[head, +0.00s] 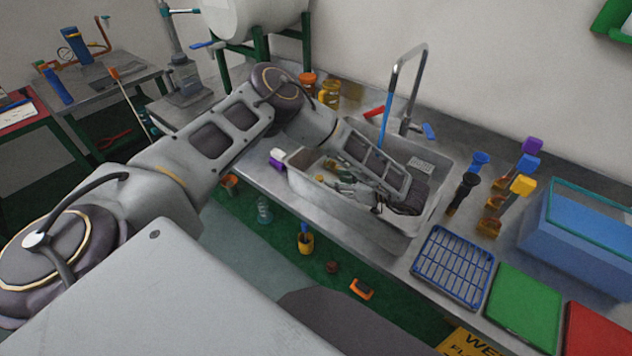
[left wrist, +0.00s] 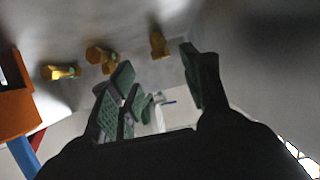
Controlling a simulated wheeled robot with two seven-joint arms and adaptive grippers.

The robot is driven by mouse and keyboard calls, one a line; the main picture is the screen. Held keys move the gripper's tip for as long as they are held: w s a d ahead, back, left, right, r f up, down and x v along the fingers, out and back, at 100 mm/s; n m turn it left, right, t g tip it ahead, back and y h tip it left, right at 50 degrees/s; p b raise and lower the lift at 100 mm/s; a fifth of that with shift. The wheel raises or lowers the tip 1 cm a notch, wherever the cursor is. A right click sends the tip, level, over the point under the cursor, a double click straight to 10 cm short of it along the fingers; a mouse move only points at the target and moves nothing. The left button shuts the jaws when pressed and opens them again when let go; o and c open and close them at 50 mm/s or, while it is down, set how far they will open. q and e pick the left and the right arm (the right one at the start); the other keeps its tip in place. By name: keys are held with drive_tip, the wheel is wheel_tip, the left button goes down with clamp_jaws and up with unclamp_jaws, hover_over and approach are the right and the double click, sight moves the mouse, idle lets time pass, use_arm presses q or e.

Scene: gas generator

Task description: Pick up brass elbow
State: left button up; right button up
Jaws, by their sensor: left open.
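My left arm reaches over the grey basin (head: 296,186), and my left gripper (head: 404,203) is down inside it. In the left wrist view the left gripper (left wrist: 158,84) is open, its green-padded fingers apart with nothing held between them. Three brass-coloured fittings lie on the grey surface ahead of the fingers: one at left (left wrist: 61,71), one in the middle (left wrist: 101,57) and one nearer the gap (left wrist: 158,44). I cannot tell for sure which is the elbow. In the head view small pieces (head: 338,177) show in the basin, partly hidden by my arm.
A tap (head: 402,95) stands behind the basin. A blue rack (head: 452,266), a green board (head: 522,307) and a blue bin (head: 572,240) are to its right. The basin walls surround my gripper.

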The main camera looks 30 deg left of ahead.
sight(322, 179)
use_arm(q)
drive_tip(key=shift+x, duration=1.2)
drive_tip(key=shift+a+f, duration=0.25)
drive_tip(key=shift+a, duration=0.45)
drive_tip(key=shift+x, duration=1)
drive_tip(key=shift+b+x, duration=0.4)
drive_tip(key=shift+x, duration=0.6)
drive_tip(key=shift+a+f, duration=0.2)
drive_tip(key=shift+a, duration=0.1)
use_arm(e)
drive_tip(key=shift+w+d+f, duration=0.15)
drive_tip(key=shift+w+d, duration=0.5)
